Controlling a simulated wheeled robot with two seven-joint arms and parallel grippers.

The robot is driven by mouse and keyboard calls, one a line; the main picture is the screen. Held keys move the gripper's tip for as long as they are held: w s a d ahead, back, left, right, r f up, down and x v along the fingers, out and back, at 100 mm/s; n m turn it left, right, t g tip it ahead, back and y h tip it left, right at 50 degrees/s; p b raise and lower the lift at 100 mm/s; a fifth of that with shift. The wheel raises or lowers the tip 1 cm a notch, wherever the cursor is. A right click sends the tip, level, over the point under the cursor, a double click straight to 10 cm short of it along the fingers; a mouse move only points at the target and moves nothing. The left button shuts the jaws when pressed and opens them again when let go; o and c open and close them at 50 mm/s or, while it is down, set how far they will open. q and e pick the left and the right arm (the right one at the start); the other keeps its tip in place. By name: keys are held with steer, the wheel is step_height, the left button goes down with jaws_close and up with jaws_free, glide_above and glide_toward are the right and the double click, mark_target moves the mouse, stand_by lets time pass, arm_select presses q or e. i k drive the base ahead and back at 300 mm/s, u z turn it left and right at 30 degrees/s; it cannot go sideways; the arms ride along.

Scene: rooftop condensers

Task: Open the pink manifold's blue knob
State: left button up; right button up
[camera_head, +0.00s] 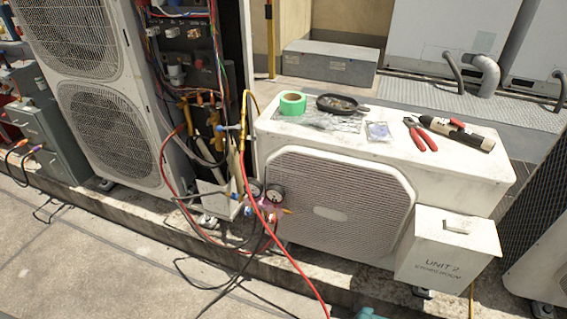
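The pink manifold (266,206) hangs in front of the left end of the low white condenser. Two round gauges sit at its top, a left gauge (254,188) and a right gauge (275,193). A small blue part (248,211) shows at its left side and looks like the blue knob. It is too small to tell how far the knob is turned. Red, yellow and dark hoses run at the manifold and partly cover it.
The low condenser (340,200) carries green tape (292,103), a dark pan (342,105), red-handled pliers (420,133) and a black-and-white tool (458,134). A tall condenser (95,105) with open wiring stands left. A red hose (290,260) and black cables cross the floor in front.

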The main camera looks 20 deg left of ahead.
mark_target(247, 211)
steer(key=u, duration=0.8)
steer(key=k, duration=1.05)
steer(key=u, duration=1.8)
steer(key=i, duration=2.6)
steer(key=z, duration=1.65)
steer(key=i, duration=1.05)
steer(key=z, duration=1.05)
